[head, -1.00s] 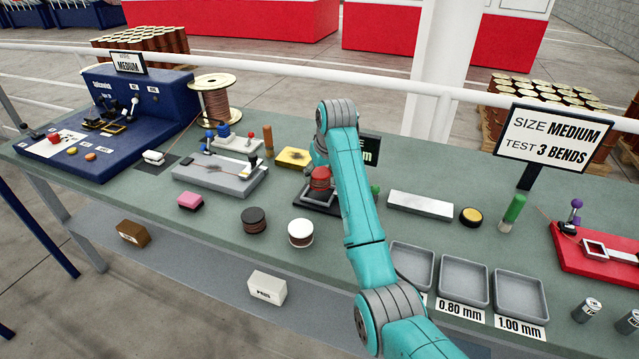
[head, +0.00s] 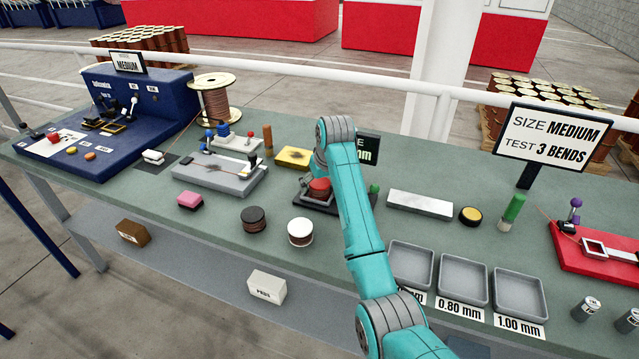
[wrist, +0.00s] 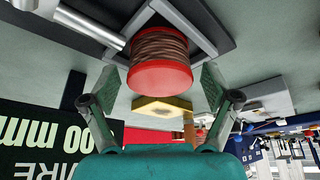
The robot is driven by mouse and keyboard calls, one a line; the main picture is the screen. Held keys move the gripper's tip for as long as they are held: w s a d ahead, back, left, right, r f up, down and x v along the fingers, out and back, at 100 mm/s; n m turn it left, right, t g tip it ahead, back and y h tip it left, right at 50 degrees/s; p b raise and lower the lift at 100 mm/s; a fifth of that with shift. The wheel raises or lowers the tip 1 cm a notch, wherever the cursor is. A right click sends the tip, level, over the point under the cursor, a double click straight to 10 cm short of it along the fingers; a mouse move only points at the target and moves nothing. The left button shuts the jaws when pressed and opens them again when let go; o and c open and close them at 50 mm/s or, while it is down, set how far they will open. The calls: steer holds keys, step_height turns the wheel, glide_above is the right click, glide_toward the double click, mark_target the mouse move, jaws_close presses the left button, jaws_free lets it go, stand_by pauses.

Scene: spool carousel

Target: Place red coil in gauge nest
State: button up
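The red coil (wrist: 160,74), with copper-brown winding and a red end cap, stands in the dark square frame of the gauge nest (wrist: 199,22) in the wrist view. In the head view the coil (head: 319,188) sits at the nest (head: 336,210) beside my arm. My gripper (wrist: 157,86) is open, one finger on each side of the coil. A gap shows at the left finger; the right finger is close to the cap, and I cannot tell if it touches. The coil's lower end is hidden inside the nest, so I cannot tell how fully it is seated.
A black-capped coil (head: 253,220) and a white-capped coil (head: 300,232) stand left of the nest. A yellow block (head: 293,156) is behind it. A dark display (head: 369,148) stands close behind my arm. Grey trays (head: 463,282) lie to the right.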

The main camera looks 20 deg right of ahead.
steer(key=shift+r, duration=0.1)
steer(key=v, duration=1.2)
steer(key=shift+w, duration=0.1)
